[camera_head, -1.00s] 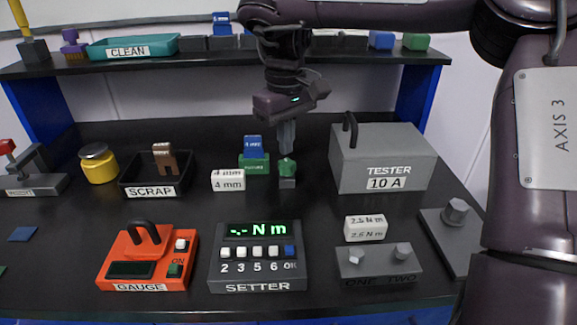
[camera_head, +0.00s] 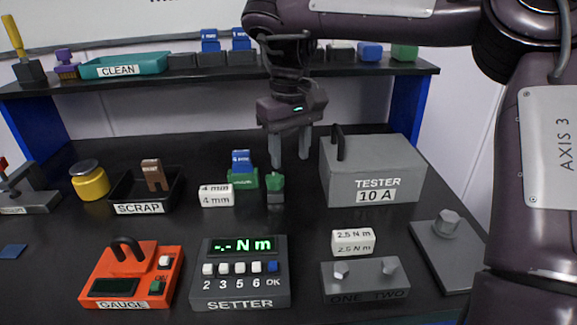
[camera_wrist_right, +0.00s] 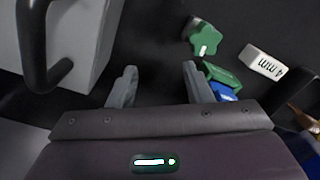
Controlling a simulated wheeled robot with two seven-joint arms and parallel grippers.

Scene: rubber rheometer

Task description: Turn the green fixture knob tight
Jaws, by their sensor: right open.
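The green knob (camera_head: 275,183) stands upright on a small dark post at the middle of the bench. It shows as a star shape with a pale mark in the right wrist view (camera_wrist_right: 203,37). To its left is the green fixture block (camera_head: 244,179), with a blue block (camera_head: 241,160) on it. My right gripper (camera_head: 290,160) points down with its fingers apart, empty, just behind and right of the knob. In the right wrist view the fingertips (camera_wrist_right: 160,72) have bare bench between them, and the knob lies beyond the right finger. My left gripper is out of view.
The grey tester box (camera_head: 372,172) with its dark handle stands close right of my gripper. White 4 mm block (camera_head: 216,195) and SCRAP tray (camera_head: 140,208) lie left. The setter (camera_head: 240,283), gauge (camera_head: 133,275) and two-knob base (camera_head: 365,287) are in front. A shelf spans behind.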

